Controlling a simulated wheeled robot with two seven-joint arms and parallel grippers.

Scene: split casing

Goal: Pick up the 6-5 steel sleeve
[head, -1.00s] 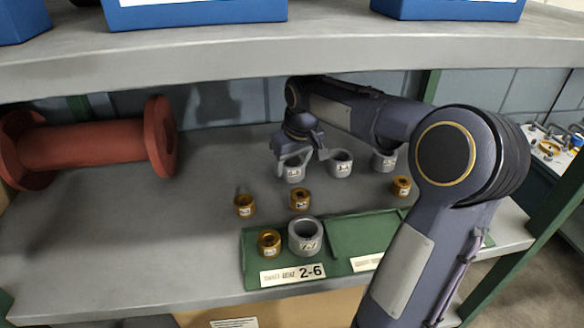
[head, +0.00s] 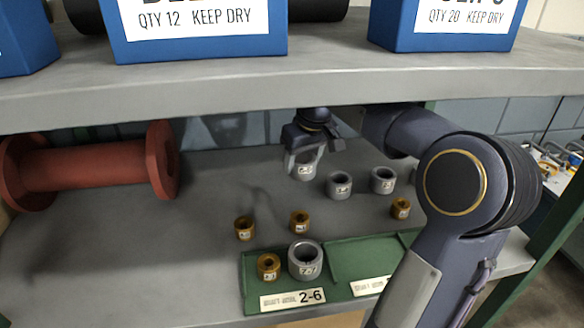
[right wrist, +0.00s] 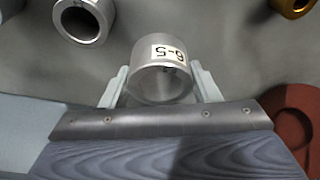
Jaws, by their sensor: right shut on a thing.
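The 6-5 steel sleeve (head: 302,168) is a short grey ring with a white label. My right gripper (head: 302,158) is shut on it and holds it above the shelf surface, behind the other sleeves. In the right wrist view the sleeve (right wrist: 162,72) sits between both fingers of the gripper (right wrist: 160,88), and its label reads 6-5, upside down. My left gripper is in neither current view.
Two more steel sleeves stand to the right, one nearer (head: 339,186) and one farther right (head: 383,181). Several brass sleeves (head: 300,222) stand in front. A green tray (head: 345,262) holds a steel and a brass sleeve. A red spool (head: 90,160) lies left. An upper shelf (head: 250,85) hangs overhead.

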